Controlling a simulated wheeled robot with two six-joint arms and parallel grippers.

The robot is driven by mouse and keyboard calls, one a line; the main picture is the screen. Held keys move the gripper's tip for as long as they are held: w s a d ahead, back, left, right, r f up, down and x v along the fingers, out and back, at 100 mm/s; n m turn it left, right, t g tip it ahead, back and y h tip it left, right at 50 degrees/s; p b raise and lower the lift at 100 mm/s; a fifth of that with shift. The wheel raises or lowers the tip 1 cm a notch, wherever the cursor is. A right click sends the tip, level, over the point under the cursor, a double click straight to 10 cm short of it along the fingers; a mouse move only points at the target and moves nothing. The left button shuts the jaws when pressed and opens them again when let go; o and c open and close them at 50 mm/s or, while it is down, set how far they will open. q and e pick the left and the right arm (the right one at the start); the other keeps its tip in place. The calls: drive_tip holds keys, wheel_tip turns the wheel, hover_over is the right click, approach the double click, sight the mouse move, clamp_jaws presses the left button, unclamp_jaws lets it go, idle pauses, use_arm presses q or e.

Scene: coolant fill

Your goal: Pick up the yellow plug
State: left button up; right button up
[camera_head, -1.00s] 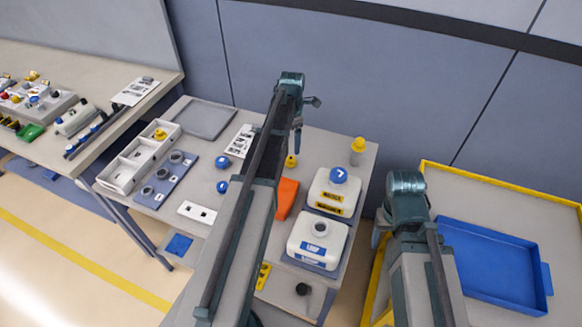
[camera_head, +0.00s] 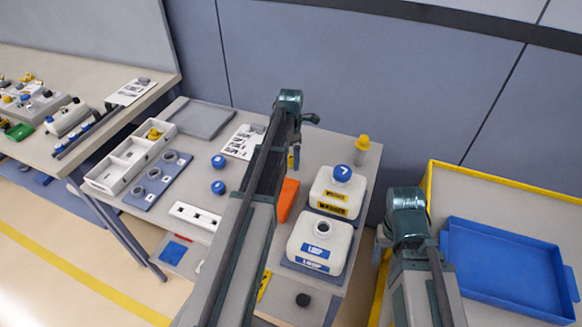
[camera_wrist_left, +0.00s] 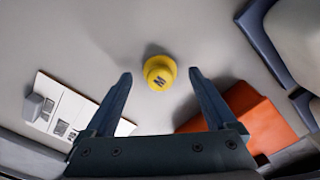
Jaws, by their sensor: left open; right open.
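The yellow plug (camera_wrist_left: 159,73) stands on the grey table, its round top marked with a dark letter, in the left wrist view. In the head view a little yellow (camera_head: 291,161) shows beside my left arm, mostly hidden. My left gripper (camera_wrist_left: 160,76) is open and empty, with one finger on each side of the plug in the picture and a gap to both. In the head view my left gripper (camera_head: 298,140) hangs at the arm's end, largely hidden. My right arm (camera_head: 408,218) is at the right; its jaws are hidden.
An orange block (camera_head: 287,199) lies near my left gripper. White jugs, one blue-capped (camera_head: 335,190) and one open (camera_head: 318,243), stand to the right. A printed card (camera_head: 243,142), blue caps (camera_head: 218,187) and a white divided tray (camera_head: 130,160) are left. A blue tray (camera_head: 505,265) is far right.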

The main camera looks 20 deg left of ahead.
use_arm(q)
drive_tip(key=shift+f, duration=0.6)
use_arm(e)
drive_tip(key=shift+f, duration=0.55)
use_arm(q)
drive_tip(key=shift+r, duration=0.1)
clamp_jaws()
drive_tip(key=shift+r, duration=0.1)
use_arm(e)
drive_tip(key=shift+r, duration=0.1)
